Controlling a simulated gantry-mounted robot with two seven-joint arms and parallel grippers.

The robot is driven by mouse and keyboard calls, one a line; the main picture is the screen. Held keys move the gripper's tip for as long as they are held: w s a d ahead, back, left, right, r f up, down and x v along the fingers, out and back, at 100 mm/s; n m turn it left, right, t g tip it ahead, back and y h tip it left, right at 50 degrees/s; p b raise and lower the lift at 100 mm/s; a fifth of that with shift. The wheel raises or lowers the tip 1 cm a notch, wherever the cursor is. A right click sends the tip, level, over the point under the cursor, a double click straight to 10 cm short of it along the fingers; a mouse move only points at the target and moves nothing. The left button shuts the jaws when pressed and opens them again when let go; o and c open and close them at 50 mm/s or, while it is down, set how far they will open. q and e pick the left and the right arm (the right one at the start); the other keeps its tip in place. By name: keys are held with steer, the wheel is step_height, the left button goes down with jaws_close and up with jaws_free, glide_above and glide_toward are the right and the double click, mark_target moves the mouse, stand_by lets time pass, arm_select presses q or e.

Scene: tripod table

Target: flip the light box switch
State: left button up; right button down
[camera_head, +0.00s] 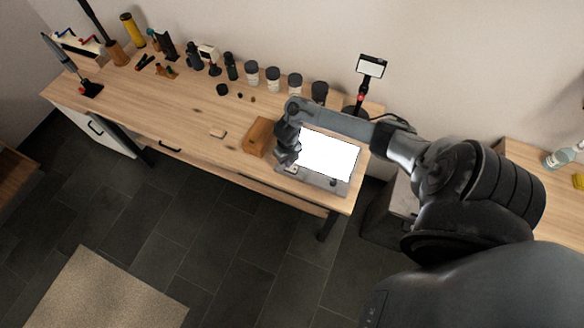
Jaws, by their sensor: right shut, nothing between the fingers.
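The light box (328,156) lies at the right end of the wooden table, and its panel shows bright white. My right gripper (288,160) is shut and empty at the left edge of the light box, over its front left corner. The gripper covers part of that edge. The switch is too small to make out, and I cannot tell whether the gripper touches it. My left gripper is not in view.
A brown wooden block (259,136) stands just left of the gripper. Several jars (273,78) and tools line the back of the table (180,115). A small lamp on a stand (370,67) rises behind the light box. The table's middle is mostly clear.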

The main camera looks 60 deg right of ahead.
steer(key=shift+f+b, duration=0.85)
steer(key=shift+f, duration=0.1)
stand_by(0.6)
steer(key=shift+r, duration=0.1)
steer(key=shift+r+p, duration=3.1)
steer(key=shift+r, duration=0.35)
steer(key=shift+s, duration=0.1)
